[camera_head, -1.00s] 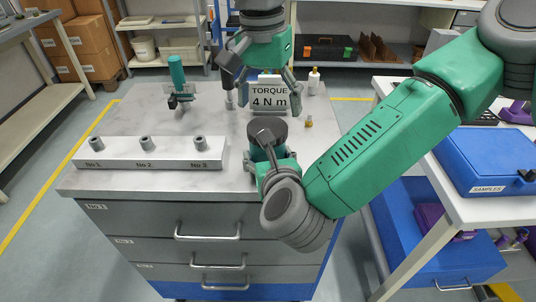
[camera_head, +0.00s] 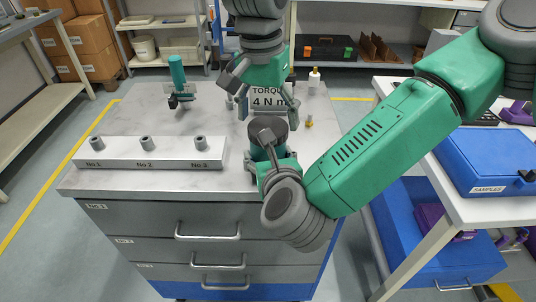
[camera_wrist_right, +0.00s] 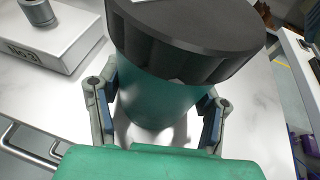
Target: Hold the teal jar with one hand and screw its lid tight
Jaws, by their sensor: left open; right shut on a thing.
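The teal jar (camera_wrist_right: 155,98) stands on the marble top between the fingers of my right gripper (camera_wrist_right: 157,108), which is shut on its body. A dark grey ribbed lid (camera_wrist_right: 187,35) sits on top of the jar in the right wrist view. In the head view the lid (camera_head: 279,128) is partly hidden by my right gripper (camera_head: 270,160), which also covers most of the jar. My left gripper (camera_head: 262,102) is open, pointing down above and behind the lid, with its fingers spread apart and nothing between them. I cannot tell whether the lid is fully seated.
A "TORQUE 4 N m" sign (camera_head: 270,98) stands behind the jar. A white block (camera_head: 150,153) with several grey posts lies to the left. A teal tool (camera_head: 178,80), a white bottle (camera_head: 314,80) and a small yellow item (camera_head: 309,121) stand on the worktop. A blue samples case (camera_head: 490,160) is at right.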

